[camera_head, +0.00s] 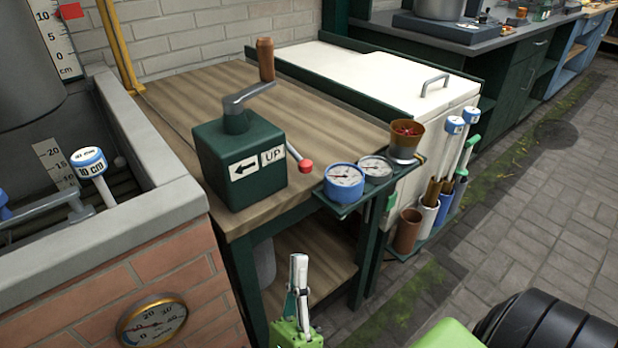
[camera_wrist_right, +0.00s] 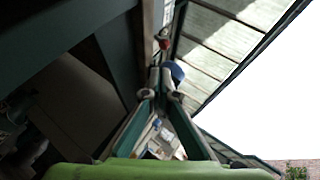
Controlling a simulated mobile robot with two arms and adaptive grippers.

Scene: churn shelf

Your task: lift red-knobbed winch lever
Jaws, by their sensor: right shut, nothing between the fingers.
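The winch lever is a thin grey rod (camera_head: 294,154) with a red knob (camera_head: 305,166) at its end. It comes out of the right side of a dark green winch box (camera_head: 240,165) and slopes down just above the wooden bench top. The red knob also shows in the wrist view (camera_wrist_right: 164,43), beyond the fingertips. My right gripper (camera_head: 298,260) is shut and empty, pointing up in front of the bench, below the knob and apart from it. Its closed fingers show in the wrist view (camera_wrist_right: 160,76). My left gripper is not in view.
A blue gauge (camera_head: 344,181), a silver gauge (camera_head: 375,167) and a brown cup (camera_head: 406,140) sit on a small ledge right of the knob. A crank with a wooden handle (camera_head: 265,59) tops the box. A brick-sided trough (camera_head: 130,265) stands left.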

